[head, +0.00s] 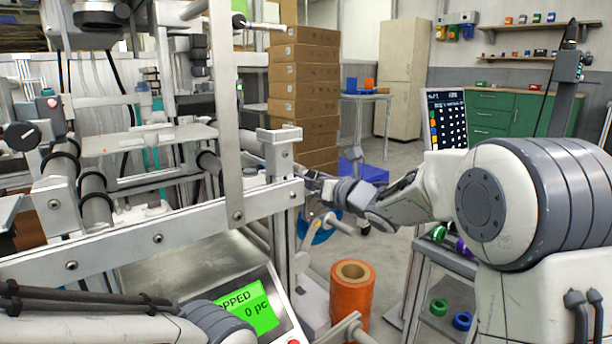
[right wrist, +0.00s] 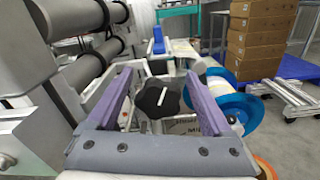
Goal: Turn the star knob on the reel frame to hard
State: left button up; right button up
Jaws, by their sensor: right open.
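The black star knob (right wrist: 158,97) shows in the right wrist view, with a short white line on its face. It sits on the reel frame, beside the grey rollers. My right gripper (right wrist: 158,76) is open, its two purple fingers on either side of the knob with visible gaps. Dark lettering shows below the knob, partly covered, and I cannot read the setting. In the head view my right gripper (head: 318,187) reaches the right end of the metal frame (head: 160,237), and I cannot make out the knob there. My left gripper is not in view.
An orange roll (head: 352,288) stands below my right arm. A blue reel (right wrist: 222,103) is right of the knob. A green-lit display (head: 245,310) is at the front. Stacked cardboard boxes (head: 304,90) stand behind. Rollers (right wrist: 65,20) crowd the left; open floor lies right.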

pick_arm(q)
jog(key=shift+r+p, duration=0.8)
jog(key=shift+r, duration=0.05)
pick_arm(e)
jog(key=v, duration=1)
jog(key=shift+d, duration=0.1)
